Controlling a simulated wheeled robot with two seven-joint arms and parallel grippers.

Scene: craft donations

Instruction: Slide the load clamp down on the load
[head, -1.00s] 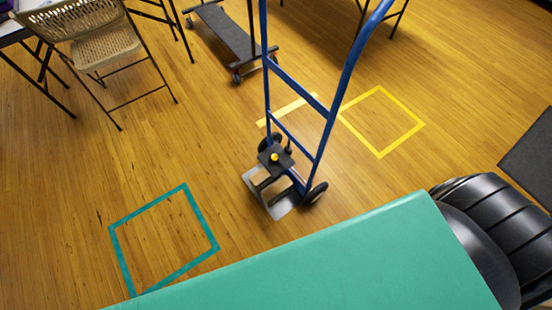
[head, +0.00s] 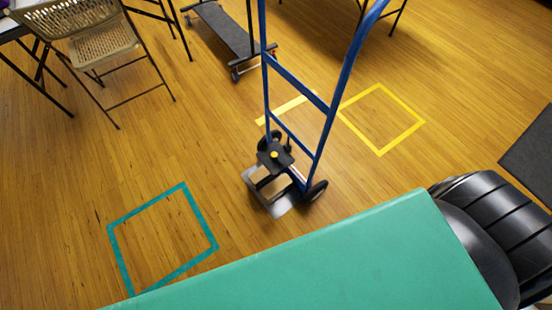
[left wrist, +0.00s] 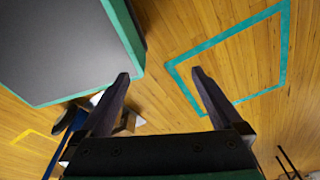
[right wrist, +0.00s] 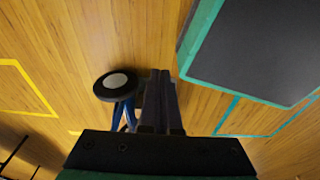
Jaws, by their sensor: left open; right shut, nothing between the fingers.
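A blue hand truck (head: 332,110) stands upright on the floor in the middle of the head view. Its load clamp (head: 275,156), a black plate with a yellow knob, sits low on the frame, above the silver toe plate (head: 282,206). I cannot make out a load under the clamp. My left gripper (left wrist: 160,75) is open and empty; part of the truck's blue frame (left wrist: 66,138) shows beyond its left finger. My right gripper (right wrist: 160,74) is shut and empty. A wheel (right wrist: 115,84) and blue tubing show just left of it. Neither gripper shows in the head view.
A teal taped square (head: 162,238) and a yellow one (head: 381,119) mark the wooden floor. A folding chair (head: 98,50) stands at the upper left, a dark flat cart (head: 228,32) behind the truck. A dark mat (head: 530,155) lies at right. Floor left of the truck is clear.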

